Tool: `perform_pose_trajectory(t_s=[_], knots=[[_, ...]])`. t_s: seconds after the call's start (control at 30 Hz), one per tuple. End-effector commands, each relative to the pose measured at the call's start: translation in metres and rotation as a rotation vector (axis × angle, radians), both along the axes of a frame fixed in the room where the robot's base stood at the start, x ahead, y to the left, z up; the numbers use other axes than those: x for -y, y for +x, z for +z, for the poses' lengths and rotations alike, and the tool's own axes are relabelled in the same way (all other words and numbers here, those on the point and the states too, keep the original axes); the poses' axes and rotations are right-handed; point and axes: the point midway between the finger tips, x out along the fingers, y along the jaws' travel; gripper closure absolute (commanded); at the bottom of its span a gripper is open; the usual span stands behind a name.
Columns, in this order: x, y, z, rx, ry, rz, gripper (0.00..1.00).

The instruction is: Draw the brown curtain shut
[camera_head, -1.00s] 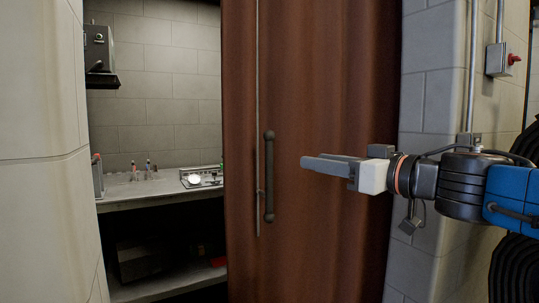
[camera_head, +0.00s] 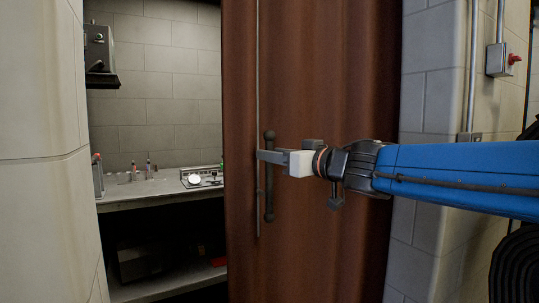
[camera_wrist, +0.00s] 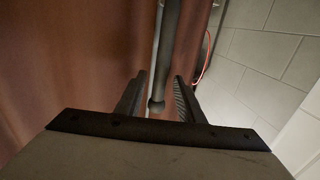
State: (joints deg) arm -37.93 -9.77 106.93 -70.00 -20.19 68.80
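The brown curtain (camera_head: 330,80) hangs over the right part of the booth opening; the left part of the opening is uncovered. A dark upright bar handle (camera_head: 269,205) with rounded ends is on the curtain near its left edge. My gripper (camera_head: 264,156) is at the handle's upper half, reaching in from the right. In the wrist view my gripper (camera_wrist: 160,95) is open, with the handle (camera_wrist: 168,45) between its two fingers. A gap shows on each side of the handle. The curtain also shows in the wrist view (camera_wrist: 70,60).
A cinderblock pillar (camera_head: 428,95) stands right of the curtain and a pale wall (camera_head: 40,120) left of the opening. Inside the booth is a counter (camera_head: 150,187) with small items and a tray (camera_head: 203,178). A red-button box (camera_head: 499,60) is mounted at the right.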

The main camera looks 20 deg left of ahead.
Motion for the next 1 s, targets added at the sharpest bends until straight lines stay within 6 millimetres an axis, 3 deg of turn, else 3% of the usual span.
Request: perform_pose_trajectory(t_s=[0.2,0.57,0.7,1.0], knots=[[-0.015,0.010,0.000,0.000,0.000,0.000,0.65],[-0.018,0.012,0.000,0.000,0.000,-0.001,0.65],[-0.018,0.012,0.000,0.000,0.000,-0.001,0.99],[-0.023,0.012,0.000,-0.001,0.001,0.000,1.00]])
